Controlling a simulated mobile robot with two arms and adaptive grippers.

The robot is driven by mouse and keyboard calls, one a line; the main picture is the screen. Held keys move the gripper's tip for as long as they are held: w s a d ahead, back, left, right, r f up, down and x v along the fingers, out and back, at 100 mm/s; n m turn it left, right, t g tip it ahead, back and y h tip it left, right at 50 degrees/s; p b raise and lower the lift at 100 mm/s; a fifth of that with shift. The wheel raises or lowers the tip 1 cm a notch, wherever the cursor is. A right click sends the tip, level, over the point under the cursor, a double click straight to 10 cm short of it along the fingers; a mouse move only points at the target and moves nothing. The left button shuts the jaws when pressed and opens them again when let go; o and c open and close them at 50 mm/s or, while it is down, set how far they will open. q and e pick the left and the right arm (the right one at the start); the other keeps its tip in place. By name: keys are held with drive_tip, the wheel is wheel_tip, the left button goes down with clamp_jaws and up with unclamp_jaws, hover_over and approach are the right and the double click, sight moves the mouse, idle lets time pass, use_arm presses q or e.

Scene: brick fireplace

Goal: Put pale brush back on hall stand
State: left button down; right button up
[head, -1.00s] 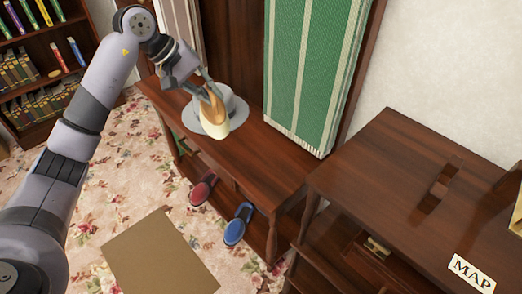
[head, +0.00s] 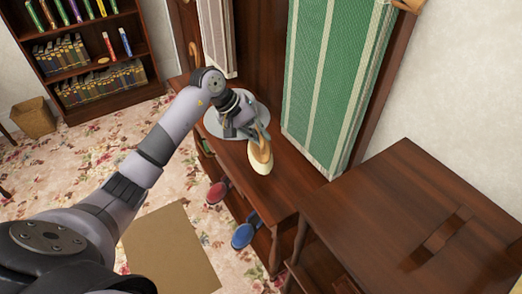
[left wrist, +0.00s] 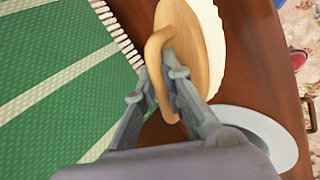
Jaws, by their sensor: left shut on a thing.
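The pale brush (head: 260,158) has a tan wooden back and cream bristles. My left gripper (head: 255,135) is shut on its looped handle. In the left wrist view, the brush (left wrist: 190,40) extends away from my left gripper's fingertips (left wrist: 163,85). The hall stand (head: 270,195) is dark wood with a bench top and a tall back. The brush is at the bench top, just right of a grey hat; I cannot tell whether it touches the wood. My right gripper is out of view.
The grey hat (head: 211,128) lies on the bench, partly behind my gripper. A green striped cloth (head: 330,85) hangs beside the brush. Red (head: 217,192) and blue (head: 243,235) shoes sit below. A dark wooden cabinet (head: 400,215) stands at right; bench wood between is bare.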

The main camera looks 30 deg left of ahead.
sight(260, 152)
use_arm(q)
wheel_tip(260, 152, down, 7)
drive_tip(key=shift+r+p, duration=0.1)
drive_tip(key=shift+p, duration=0.25)
drive_tip(key=c, duration=1.7)
unclamp_jaws()
drive_tip(key=shift+s, duration=0.1)
